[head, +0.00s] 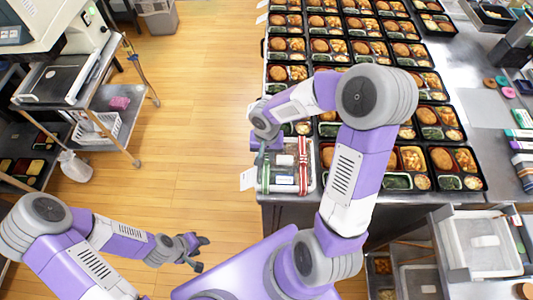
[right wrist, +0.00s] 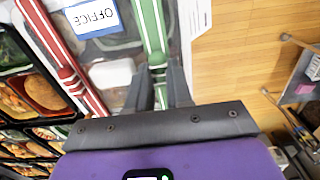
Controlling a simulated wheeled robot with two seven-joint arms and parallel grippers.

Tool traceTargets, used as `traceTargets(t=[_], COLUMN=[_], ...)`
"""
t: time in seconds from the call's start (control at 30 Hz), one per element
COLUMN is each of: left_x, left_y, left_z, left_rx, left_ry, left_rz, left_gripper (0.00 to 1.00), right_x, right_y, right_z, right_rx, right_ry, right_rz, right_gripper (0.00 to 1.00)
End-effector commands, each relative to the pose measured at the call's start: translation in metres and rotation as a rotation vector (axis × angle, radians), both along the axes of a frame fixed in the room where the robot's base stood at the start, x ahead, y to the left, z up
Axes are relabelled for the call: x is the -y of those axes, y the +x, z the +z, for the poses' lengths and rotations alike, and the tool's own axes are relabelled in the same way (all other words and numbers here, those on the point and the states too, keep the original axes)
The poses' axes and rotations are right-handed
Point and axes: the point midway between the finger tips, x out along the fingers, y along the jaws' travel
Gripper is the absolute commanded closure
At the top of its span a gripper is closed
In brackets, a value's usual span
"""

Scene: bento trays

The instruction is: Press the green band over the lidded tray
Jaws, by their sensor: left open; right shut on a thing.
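The lidded tray (head: 313,178) sits at the table's near left corner under a clear lid with a white label reading OFFICE (right wrist: 92,17). A red band (head: 303,160) crosses one side of it. The green band (head: 266,180) runs along the other side, near the lid's edge; it also shows in the right wrist view (right wrist: 150,25). My right gripper (head: 261,157) is over that side, its fingers (right wrist: 160,80) shut on the green band. The fingers hide part of the band, so I cannot tell whether it lies flat there. My left gripper (head: 202,253) is open and empty above the floor.
Rows of open bento trays (head: 436,134) fill the table beyond and right of the lidded tray. A white paper card (head: 248,179) sticks out at the table's left edge. Several coloured items (head: 521,133) lie at the far right.

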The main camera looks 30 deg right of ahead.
Motion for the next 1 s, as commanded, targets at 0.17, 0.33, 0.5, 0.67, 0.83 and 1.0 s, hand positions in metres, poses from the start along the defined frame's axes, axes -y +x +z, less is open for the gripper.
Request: traceTargets(t=[0.17,0.33,0.5,0.67,0.83,1.0], left_x=[0.0,0.0,0.0,0.0,0.0,0.0], left_y=[0.0,0.0,0.0,0.0,0.0,0.0], left_z=[-0.0026,-0.0022,-0.0022,-0.0022,-0.0022,-0.0022], left_rx=[0.0,0.0,0.0,0.0,0.0,0.0], left_ry=[0.0,0.0,0.0,0.0,0.0,0.0], left_rz=[0.0,0.0,0.0,0.0,0.0,0.0], left_gripper=[0.57,0.57,0.57,0.57,0.57,0.57], right_x=[0.0,-0.0001,-0.0001,-0.0001,-0.0001,0.0], right_y=[0.0001,0.0002,0.0002,0.0002,0.0002,0.0], right_z=[-0.0009,-0.0005,-0.0005,-0.0006,-0.0006,-0.0007], right_rx=[0.001,0.001,0.001,0.001,0.0,0.0], right_ry=[-0.001,-0.001,0.0,0.0,0.0,0.0], right_rz=[0.001,0.001,0.001,0.0,0.0,0.0], right_gripper=[1.0,1.0,0.63,0.5,0.39,0.2])
